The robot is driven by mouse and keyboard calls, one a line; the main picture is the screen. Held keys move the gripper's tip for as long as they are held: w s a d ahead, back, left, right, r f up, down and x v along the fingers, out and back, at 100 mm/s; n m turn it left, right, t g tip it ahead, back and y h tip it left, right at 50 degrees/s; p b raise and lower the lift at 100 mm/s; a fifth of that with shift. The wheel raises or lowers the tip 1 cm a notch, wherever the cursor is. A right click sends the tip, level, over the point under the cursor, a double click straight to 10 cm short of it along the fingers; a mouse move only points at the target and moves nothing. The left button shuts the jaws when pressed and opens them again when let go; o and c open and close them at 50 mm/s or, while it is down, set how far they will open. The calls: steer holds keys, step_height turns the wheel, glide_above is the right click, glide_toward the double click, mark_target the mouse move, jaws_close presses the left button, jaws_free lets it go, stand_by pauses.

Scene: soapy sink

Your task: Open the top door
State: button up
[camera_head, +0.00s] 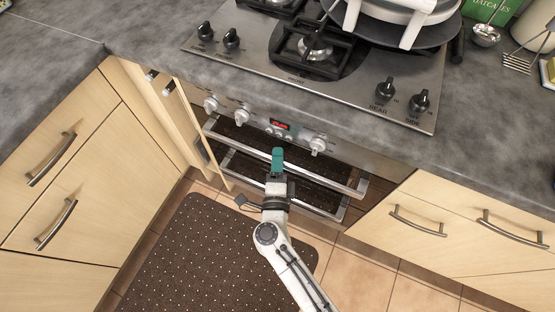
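The oven (268,124) is built in below the counter, with knobs and a red display on its panel. Its top door (322,166) has dark glass and a long silver bar handle (325,177) that slants down to the right. A second silver bar (240,174) runs below it, on the lower door. My gripper (278,155), with teal fingers, is in front of the top door and overlaps the middle of its handle. It hides that stretch of the bar. I cannot tell whether the fingers touch or enclose it, nor whether the door stands slightly ajar.
A steel hob (262,62) with a pan (400,22) sits on the grey counter above. Light wood cabinets with bar handles flank the oven on the left (95,215) and right (450,210). A dark dotted mat (190,262) lies on the tiled floor in front.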

jaws_close()
steer(key=shift+s+f, duration=0.15)
